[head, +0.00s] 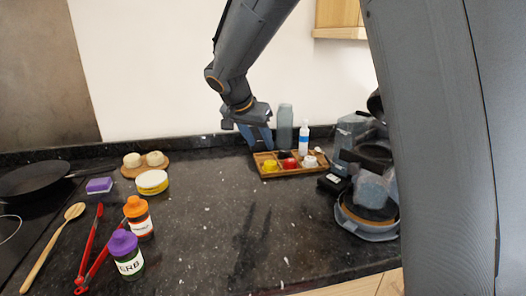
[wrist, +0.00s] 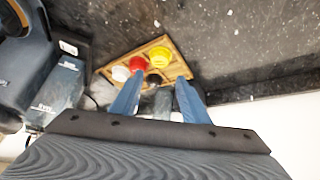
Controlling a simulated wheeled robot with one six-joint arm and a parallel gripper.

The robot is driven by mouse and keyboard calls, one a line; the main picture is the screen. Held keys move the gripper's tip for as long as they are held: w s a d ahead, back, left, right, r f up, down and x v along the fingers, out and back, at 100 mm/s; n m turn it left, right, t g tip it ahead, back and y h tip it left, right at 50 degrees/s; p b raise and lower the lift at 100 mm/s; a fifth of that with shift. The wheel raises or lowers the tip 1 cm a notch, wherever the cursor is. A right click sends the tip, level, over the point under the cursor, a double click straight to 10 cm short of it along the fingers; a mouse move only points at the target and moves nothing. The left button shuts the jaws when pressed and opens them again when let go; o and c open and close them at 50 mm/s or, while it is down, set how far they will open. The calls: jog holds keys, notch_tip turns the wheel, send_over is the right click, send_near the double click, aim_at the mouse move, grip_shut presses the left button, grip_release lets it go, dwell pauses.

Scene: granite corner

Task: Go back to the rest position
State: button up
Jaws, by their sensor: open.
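My gripper (head: 260,137) hangs from my arm at the back of the dark granite counter, above the left rear part of a wooden tray (head: 268,174). In the wrist view its two blue fingers (wrist: 158,98) are spread apart, with nothing held between them. The tray also shows in the wrist view (wrist: 179,67), holding a yellow cup (wrist: 159,56), a red cup (wrist: 138,64) and a white cup (wrist: 120,74). A dark round thing sits in the tray between the fingers.
A grey bottle (head: 285,127) and a white-blue bottle (head: 304,138) stand behind the tray. A coffee machine (head: 355,135) stands right. Left are a pan (head: 32,180), wooden spoon (head: 50,250), red tongs (head: 92,248), orange-lidded jar (head: 138,215) and purple-lidded jar (head: 124,252). The counter's middle is clear.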

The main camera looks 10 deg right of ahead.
jog(key=shift+s+a+r, duration=0.15)
jog(key=shift+s+r, duration=0.05)
jog(key=shift+r, duration=0.25)
jog(key=shift+r, duration=0.1)
